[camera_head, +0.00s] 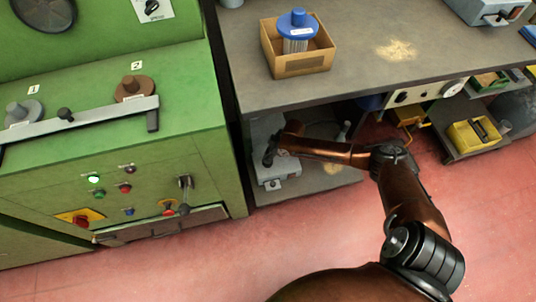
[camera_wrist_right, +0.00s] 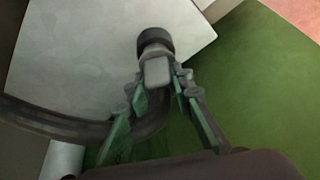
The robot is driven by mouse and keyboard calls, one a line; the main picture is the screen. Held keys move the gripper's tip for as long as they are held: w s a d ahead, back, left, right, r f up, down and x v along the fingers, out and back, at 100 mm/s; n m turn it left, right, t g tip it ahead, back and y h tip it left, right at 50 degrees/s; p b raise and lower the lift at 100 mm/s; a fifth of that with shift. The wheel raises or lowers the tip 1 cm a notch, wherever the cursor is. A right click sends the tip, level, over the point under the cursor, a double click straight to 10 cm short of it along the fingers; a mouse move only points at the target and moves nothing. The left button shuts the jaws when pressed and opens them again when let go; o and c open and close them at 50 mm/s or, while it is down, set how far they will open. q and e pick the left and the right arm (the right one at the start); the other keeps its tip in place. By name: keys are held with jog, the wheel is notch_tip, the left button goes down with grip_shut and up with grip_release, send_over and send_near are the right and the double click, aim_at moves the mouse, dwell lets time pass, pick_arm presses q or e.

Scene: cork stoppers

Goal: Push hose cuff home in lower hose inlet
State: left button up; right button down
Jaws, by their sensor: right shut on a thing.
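My right gripper (camera_head: 272,152) reaches under the grey bench, beside a light grey metal unit (camera_head: 280,175) on the lower shelf. In the right wrist view, my right gripper (camera_wrist_right: 160,82) is closed around a grey cuff (camera_wrist_right: 157,72), with green-padded fingers on either side. A thick dark hose (camera_wrist_right: 50,120) curves from the left behind the fingers. A dark round ring (camera_wrist_right: 155,40) lies at the cuff's far end, against a pale panel (camera_wrist_right: 90,50). I cannot tell how deep the cuff sits or whether this ring is the lower inlet. My left gripper is not in view.
A green cabinet (camera_head: 130,190) with buttons and levers stands close to the left of the bench. On the bench top (camera_head: 350,75) is a cardboard box (camera_head: 297,65) holding a blue-capped filter (camera_head: 298,20). A yellow bin (camera_head: 474,135) stands on the right. Red floor in front is clear.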

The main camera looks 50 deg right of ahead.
jog(key=shift+f+b, duration=0.35)
jog(key=shift+f, duration=0.4)
jog(key=c, duration=1.6)
grip_release()
jog(key=shift+r, duration=0.1)
jog(key=v, duration=1.2)
